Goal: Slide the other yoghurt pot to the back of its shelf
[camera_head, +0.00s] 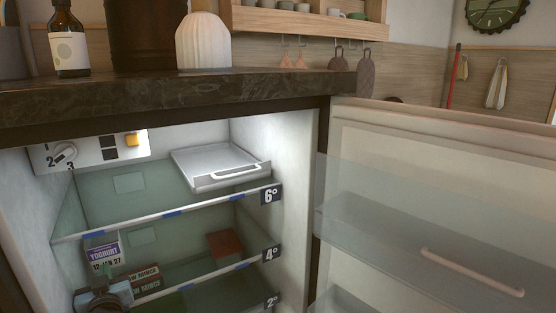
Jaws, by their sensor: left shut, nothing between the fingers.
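One yoghurt pot (104,252), white and purple with a "YOGHURT 12 JAN 27" label, stands upright at the left of the fridge's middle shelf, the one tagged 4°. I see no second yoghurt pot. My left gripper (104,284) is at the bottom left, shut and empty. In the picture it is just below the pot and in front of it; whether it touches the pot I cannot tell. It hides the lower left of that shelf. My right gripper is not in view.
Raw mince packs (144,278) lie right of the gripper, and a red-brown block (225,244) sits further back right. The upper glass shelf (130,200) carries a pale tray (215,165). The fridge door (430,190) stands open at the right. A dark worktop (180,92) overhangs the fridge.

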